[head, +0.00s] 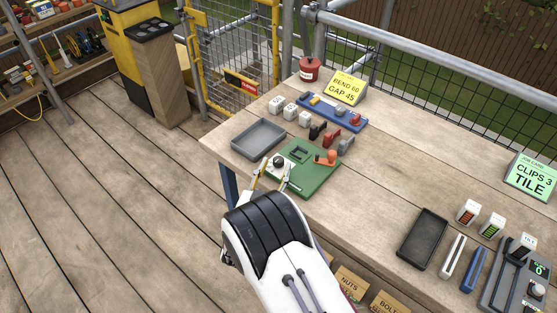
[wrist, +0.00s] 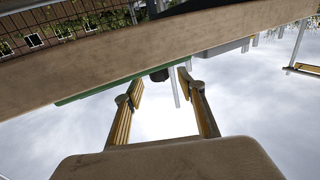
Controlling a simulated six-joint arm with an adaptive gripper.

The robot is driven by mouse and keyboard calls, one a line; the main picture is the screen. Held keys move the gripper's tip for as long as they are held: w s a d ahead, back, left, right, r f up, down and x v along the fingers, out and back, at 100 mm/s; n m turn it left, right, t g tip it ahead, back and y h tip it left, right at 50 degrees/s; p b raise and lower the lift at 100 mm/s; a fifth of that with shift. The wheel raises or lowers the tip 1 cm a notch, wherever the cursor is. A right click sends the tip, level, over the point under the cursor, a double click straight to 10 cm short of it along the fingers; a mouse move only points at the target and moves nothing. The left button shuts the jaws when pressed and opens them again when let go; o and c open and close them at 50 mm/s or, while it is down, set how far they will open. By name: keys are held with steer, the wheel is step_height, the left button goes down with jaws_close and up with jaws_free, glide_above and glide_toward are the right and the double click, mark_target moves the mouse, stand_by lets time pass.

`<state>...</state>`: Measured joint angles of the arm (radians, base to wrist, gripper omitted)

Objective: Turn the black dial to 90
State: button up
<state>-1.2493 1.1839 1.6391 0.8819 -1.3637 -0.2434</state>
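A small black dial (head: 278,160) with a pale base sits near the left corner of the green board (head: 318,180) on the workbench. Its scale and setting are too small to read. My gripper (head: 273,172) is at the bench's near edge, with its two fingers spread apart on either side of the dial's near side. In the wrist view my gripper (wrist: 158,84) is open, and a dark round knob (wrist: 159,75), seemingly the dial, shows beyond and between the fingertips at the green board's edge. I cannot tell whether a finger touches it.
A grey tray (head: 258,138) lies just left of the green board. Red and orange tools (head: 326,157) stand on its far side. A blue board (head: 333,112) and white blocks (head: 290,108) lie behind. A dark tray (head: 422,238) is at right; bench between is clear.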

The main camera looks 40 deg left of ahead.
mark_target(277, 164)
steer(key=shift+x, duration=1.9)
steer(key=c, duration=1.1)
